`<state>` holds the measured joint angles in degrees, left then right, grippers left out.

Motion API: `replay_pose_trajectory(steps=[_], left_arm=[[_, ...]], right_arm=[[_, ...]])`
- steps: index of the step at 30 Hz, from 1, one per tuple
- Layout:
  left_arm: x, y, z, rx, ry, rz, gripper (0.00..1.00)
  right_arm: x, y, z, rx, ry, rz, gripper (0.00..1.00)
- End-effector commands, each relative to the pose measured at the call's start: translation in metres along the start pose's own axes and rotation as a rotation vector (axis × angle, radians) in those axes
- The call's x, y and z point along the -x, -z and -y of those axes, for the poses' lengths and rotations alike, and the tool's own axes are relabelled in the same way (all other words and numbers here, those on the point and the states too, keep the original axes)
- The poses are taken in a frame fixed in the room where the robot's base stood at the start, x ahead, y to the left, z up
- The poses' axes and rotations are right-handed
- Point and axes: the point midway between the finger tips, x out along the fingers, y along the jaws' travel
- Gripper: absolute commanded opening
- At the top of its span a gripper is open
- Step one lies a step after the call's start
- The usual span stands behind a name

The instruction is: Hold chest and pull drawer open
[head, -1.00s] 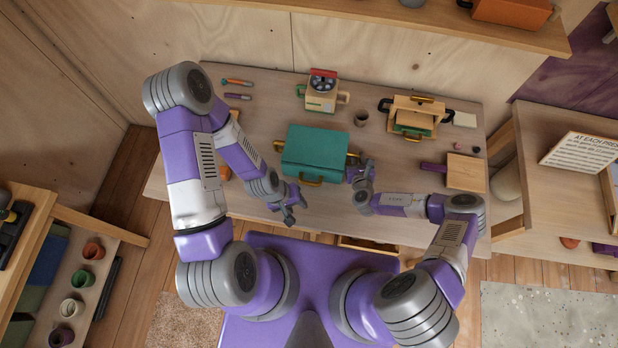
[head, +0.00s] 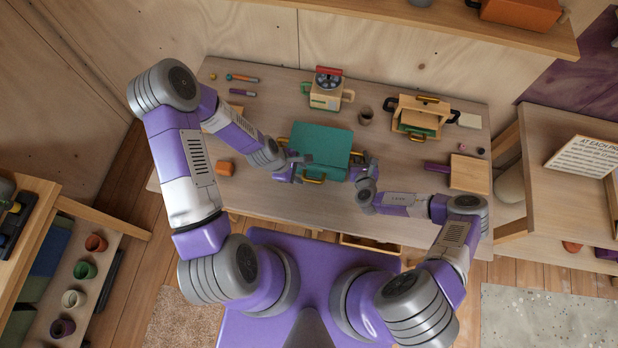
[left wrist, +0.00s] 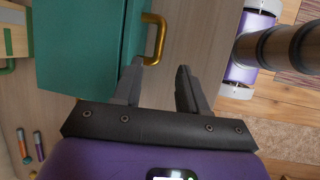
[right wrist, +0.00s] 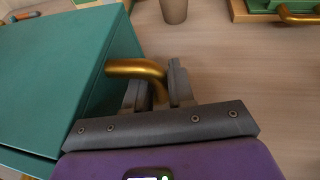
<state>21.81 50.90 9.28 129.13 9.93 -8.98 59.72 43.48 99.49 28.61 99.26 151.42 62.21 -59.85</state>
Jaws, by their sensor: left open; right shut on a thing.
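The teal chest (head: 322,140) stands on the table with a brass handle (head: 313,181) on its front; the front handle also shows in the left wrist view (left wrist: 157,38). My right gripper (head: 364,170) is shut on the brass side handle (right wrist: 135,68) at the chest's right end, seen between its fingers in the right wrist view. My left gripper (head: 298,168) is open close to the chest's front. In the left wrist view its fingertips (left wrist: 157,72) are just short of the front handle, with nothing between them. The drawer shows no clear gap.
A wooden box with black handles (head: 418,115), a cup (head: 366,116) and a toy with a red top (head: 327,92) stand behind. The front table strip is clear.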

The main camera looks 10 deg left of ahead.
Motion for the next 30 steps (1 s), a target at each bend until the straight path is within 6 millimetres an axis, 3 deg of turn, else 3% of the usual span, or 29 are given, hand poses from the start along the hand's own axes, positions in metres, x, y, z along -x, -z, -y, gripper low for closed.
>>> replay_pose_trajectory(steps=[9,15,28,30], left_arm=[[-0.055,0.0,0.001,-0.003,0.002,0.0,0.42],[-0.078,0.0,0.0,-0.003,0.001,0.0,0.42],[-0.085,0.0,0.0,-0.004,0.0,-0.001,0.42],[-0.085,0.0,0.0,-0.004,0.0,-0.001,0.32]], right_arm=[[0.0,-0.001,0.001,0.0,0.001,0.001,0.0],[0.0,-0.001,0.001,0.0,0.001,0.001,0.0],[0.0,-0.001,0.001,0.0,0.001,0.001,0.0],[0.0,-0.001,0.001,0.0,0.001,0.001,0.0]])
